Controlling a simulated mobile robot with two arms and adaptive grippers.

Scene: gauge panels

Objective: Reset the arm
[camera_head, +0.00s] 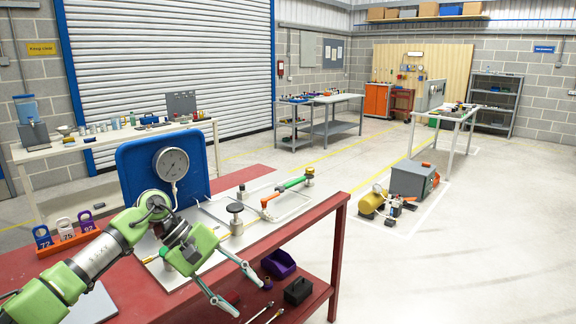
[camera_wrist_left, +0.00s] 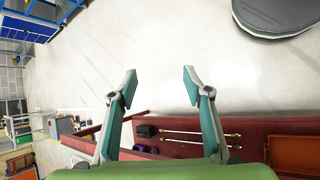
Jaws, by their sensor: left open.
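My left arm is green and comes in from the left in the head view. Its left gripper (camera_head: 240,287) hangs over the front edge of the red workbench (camera_head: 262,180), with its fingers spread and nothing between them. In the left wrist view the left gripper (camera_wrist_left: 160,88) also shows open and empty, with pale floor beyond the fingertips. A round gauge (camera_head: 172,164) on a blue panel (camera_head: 137,165) stands on the bench behind the arm. My right gripper is in neither view.
Numbered padlocks stand in an orange rack (camera_head: 67,240) at left. A purple bin (camera_head: 279,264) and a black box (camera_head: 298,291) sit on the lower shelf. The floor at right (camera_head: 450,260) is clear.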

